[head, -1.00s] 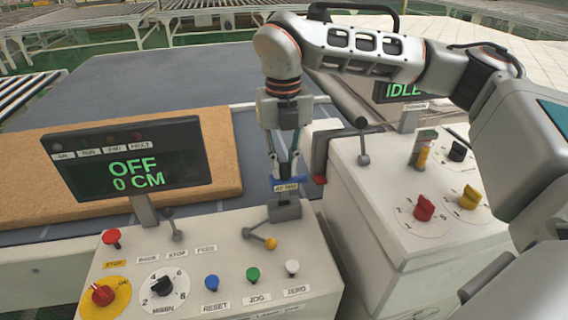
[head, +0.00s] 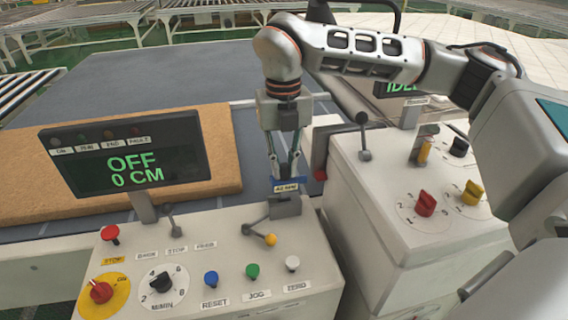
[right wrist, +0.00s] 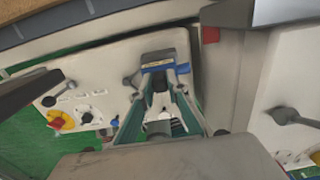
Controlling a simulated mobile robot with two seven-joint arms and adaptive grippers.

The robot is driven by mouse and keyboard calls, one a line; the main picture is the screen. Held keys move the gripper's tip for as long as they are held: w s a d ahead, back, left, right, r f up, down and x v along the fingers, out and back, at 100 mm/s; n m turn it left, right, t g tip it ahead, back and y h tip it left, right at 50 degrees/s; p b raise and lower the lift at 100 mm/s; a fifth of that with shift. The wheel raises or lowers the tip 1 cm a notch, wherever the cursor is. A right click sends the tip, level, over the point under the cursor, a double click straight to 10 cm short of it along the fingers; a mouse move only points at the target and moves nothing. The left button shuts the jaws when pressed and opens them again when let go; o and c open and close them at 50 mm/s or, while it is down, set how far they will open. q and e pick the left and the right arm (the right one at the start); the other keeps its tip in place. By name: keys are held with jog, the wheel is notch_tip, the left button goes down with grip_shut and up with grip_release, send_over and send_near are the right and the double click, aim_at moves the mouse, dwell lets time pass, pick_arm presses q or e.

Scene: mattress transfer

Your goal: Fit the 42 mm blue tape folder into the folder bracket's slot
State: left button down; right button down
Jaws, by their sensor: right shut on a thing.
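My right gripper (head: 287,176) points down and is shut on the blue tape folder (head: 278,184). The folder carries a pale label that appears to read 42 MM. The grey folder bracket (head: 285,207) stands at the back right edge of the control panel. The folder is right at the top of the bracket; I cannot tell how deep it sits in the slot. In the right wrist view the folder (right wrist: 158,68) lies across the fingertips at the bracket (right wrist: 160,57). My left gripper is not in view.
A control panel (head: 130,285) with knobs, buttons and a lever with a yellow ball (head: 270,239) is in front. A display (head: 125,155) reads OFF, 0 CM. A second white console (head: 385,230) stands close on the right. A tan mattress (head: 220,135) lies behind the display.

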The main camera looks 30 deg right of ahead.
aim_at(284, 179)
jog(key=shift+f+b, duration=1.2)
jog(key=shift+f, duration=0.9)
jog(key=c, duration=1.9)
grip_release()
jog(key=shift+r, duration=0.1)
notch_tip(284, 179, up, 12)
jog(key=shift+f, duration=0.1)
jog(key=shift+s, duration=0.1)
